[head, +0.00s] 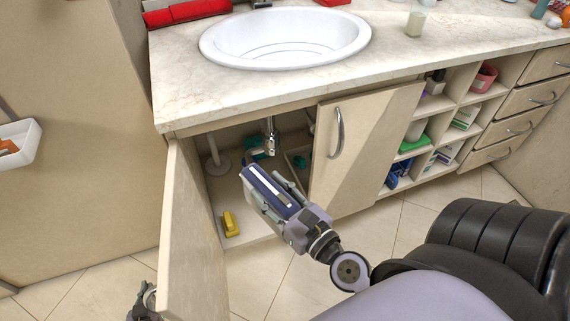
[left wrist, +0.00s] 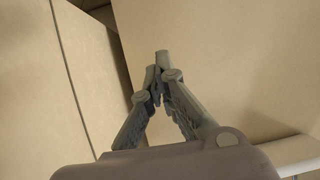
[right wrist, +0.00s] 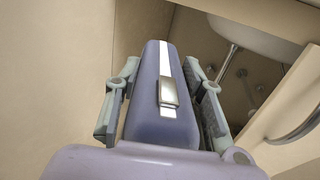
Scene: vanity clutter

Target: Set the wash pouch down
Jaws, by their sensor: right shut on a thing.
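The wash pouch (head: 268,190) is dark blue-purple with a white stripe along it. My right gripper (head: 264,186) is shut on it and holds it in front of the open cabinet below the sink. In the right wrist view the pouch (right wrist: 150,125) sits between the two fingers (right wrist: 160,68), with a metal-looking tab on its stripe. My left wrist (head: 143,303) shows at the lower left, partly hidden behind the open cabinet door. In the left wrist view my left gripper (left wrist: 161,72) has its fingertips together, with nothing seen between them.
The open cabinet door (head: 190,235) stands left of my right gripper; another door (head: 360,145) is on the right. A yellow item (head: 230,223) lies on the cabinet floor. A drain pipe (head: 270,137) hangs under the sink (head: 285,35). Shelves (head: 440,105) with small items stand further right.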

